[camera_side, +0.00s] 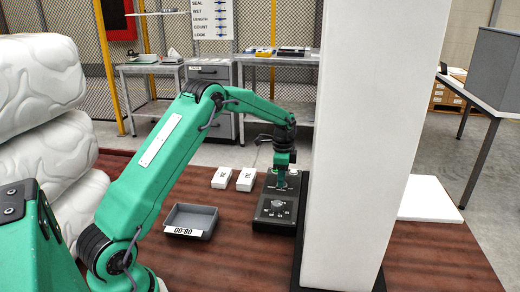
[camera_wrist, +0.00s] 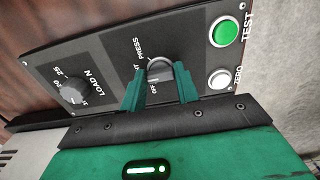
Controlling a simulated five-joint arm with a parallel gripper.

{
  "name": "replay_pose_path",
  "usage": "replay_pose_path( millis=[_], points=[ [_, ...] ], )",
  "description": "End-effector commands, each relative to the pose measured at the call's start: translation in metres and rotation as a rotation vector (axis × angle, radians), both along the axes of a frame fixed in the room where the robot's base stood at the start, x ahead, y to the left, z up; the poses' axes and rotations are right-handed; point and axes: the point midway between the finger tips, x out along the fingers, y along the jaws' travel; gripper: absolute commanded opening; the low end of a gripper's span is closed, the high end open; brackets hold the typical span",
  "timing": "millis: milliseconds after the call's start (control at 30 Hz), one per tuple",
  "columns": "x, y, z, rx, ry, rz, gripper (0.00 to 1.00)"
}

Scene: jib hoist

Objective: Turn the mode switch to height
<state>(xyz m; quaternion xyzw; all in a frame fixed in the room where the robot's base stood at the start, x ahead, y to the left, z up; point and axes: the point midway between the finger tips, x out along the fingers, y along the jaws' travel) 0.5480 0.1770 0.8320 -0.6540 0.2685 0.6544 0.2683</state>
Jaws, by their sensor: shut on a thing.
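The mode switch (camera_wrist: 159,67) is a round grey knob on a dark control panel (camera_wrist: 100,50), with "PRESS" and "OFF" lettered around it; one more label is partly hidden. My gripper (camera_wrist: 160,82) is shut on this knob, one green finger on each side of it. In the side view my gripper (camera_side: 281,182) reaches down onto the far part of the black control box (camera_side: 275,226). The knob is hidden there by the fingers. The setting the pointer marks cannot be read with certainty.
The panel also bears a load knob (camera_wrist: 74,90), a green TEST button (camera_wrist: 224,32) and a white ZERO button (camera_wrist: 218,78). A tall white column (camera_side: 360,130) stands just right of the box. Two white blocks (camera_side: 233,180) and a grey tray (camera_side: 190,218) lie to the left.

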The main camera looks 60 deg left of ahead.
Motion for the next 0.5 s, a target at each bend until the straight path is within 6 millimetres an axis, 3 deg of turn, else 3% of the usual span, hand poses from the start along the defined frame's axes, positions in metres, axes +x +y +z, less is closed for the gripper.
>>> replay_pose_path(
  millis=[367, 400, 500],
  points=[
    [0.0010, -0.0007, 0.0023, 0.001, -0.003, -0.009, 0.08],
    [0.0011, -0.0008, 0.0024, 0.001, -0.003, -0.009, 0.33],
    [0.0009, -0.0007, 0.0020, 0.001, -0.002, -0.009, 0.52]
  ],
)
